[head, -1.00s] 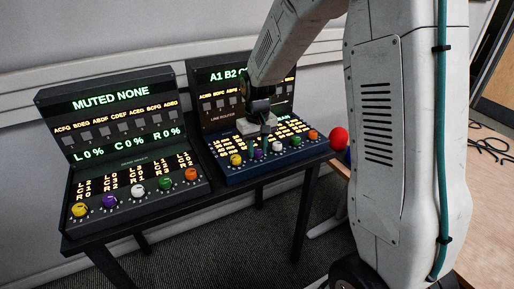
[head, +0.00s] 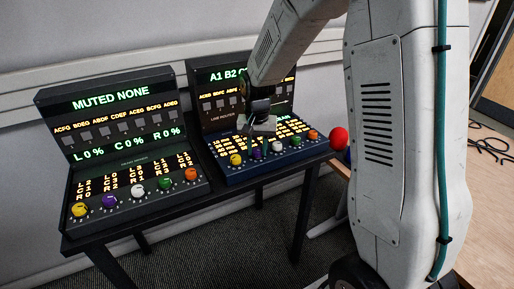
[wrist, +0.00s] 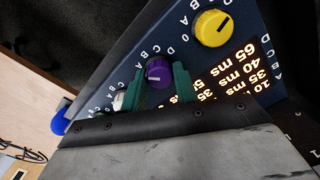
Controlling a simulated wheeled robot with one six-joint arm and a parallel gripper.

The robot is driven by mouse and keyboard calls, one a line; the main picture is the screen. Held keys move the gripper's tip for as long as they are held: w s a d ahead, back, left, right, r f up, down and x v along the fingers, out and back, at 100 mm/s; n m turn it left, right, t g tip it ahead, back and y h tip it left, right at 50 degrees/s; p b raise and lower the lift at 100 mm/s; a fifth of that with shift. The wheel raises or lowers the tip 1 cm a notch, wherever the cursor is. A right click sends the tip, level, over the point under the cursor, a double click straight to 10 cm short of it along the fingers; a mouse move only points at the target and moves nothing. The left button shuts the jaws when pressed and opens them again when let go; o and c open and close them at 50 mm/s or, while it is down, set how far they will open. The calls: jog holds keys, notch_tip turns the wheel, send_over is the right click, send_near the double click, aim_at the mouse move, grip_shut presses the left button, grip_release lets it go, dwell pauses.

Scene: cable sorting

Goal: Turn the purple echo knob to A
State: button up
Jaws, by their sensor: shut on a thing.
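The purple knob (wrist: 158,73) sits on the dark blue right console between a yellow knob (wrist: 213,28) and a white knob (wrist: 119,100). It also shows in the head view (head: 257,154). My gripper (wrist: 161,84) is shut on the purple knob, with a green finger on either side of it. A white pointer line shows on the knob top, running roughly sideways in the wrist view. Letters ring the knob, but some are hidden by the fingers, and I cannot tell which letter the line meets. In the head view my gripper (head: 260,138) covers part of the console.
The left console (head: 128,150) has its own purple knob (head: 109,202) and reads MUTED NONE. On the right console, green (head: 296,141) and orange (head: 313,134) knobs stand to the right. A red ball-shaped thing (head: 338,138) is at that console's right end.

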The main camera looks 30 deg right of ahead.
aim_at(257, 150)
jog(key=shift+m, duration=0.5)
jog(key=o, duration=1)
jog(key=shift+c, duration=0.2)
jog(key=shift+r, duration=0.1)
notch_tip(257, 150, up, 8)
jog(key=shift+f, duration=0.15)
